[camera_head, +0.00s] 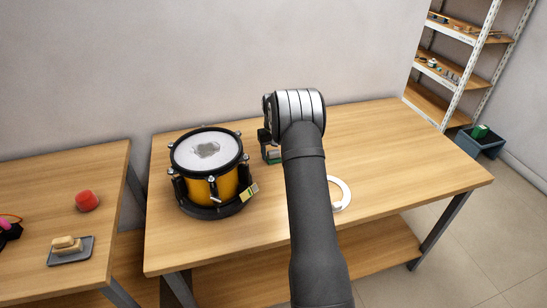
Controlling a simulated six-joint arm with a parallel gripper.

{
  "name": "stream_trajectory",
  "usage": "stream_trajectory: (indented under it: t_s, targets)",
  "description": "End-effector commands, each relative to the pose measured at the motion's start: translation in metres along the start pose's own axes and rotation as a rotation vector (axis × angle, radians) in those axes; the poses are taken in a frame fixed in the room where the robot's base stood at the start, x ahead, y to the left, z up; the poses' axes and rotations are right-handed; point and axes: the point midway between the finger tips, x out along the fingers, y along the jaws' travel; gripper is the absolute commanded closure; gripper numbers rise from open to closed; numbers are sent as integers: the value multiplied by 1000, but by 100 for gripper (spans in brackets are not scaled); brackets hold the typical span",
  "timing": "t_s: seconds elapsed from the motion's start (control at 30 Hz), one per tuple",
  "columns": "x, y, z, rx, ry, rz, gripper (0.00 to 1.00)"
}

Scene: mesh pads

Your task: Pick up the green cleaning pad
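My arm reaches over the middle table, and its end is partly hidden behind its own wrist joint. My gripper (270,150) shows only as a small dark part left of the wrist, low over the table behind the drum's right side. A small green piece (274,156), which may be the green cleaning pad, shows right at the gripper's tip. Whether the fingers are around it or just above it is too small to tell. Another small pad, yellow with a green-dark band (249,192), leans at the drum's lower right side.
A yellow drum (222,188) with a white head stands left of the gripper. A white ring (345,191) lies right of my arm. The table's right side is clear. A left table (40,190) holds a red object (87,200) and a tray (58,259). A shelf and bin (467,143) stand right.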

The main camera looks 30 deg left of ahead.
Motion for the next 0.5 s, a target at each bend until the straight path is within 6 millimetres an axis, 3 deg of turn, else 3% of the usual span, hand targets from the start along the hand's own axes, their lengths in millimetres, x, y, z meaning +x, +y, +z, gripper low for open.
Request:
stream_trajectory:
  t_s: [0.03, 0.17, 0.5]
  targets:
    - [0, 0, 0, 0, 0, 0, 51]
    - [0, 0, 0, 0, 0, 0, 76]
    - [-3, 0, 0, 0, 1, 0, 77]
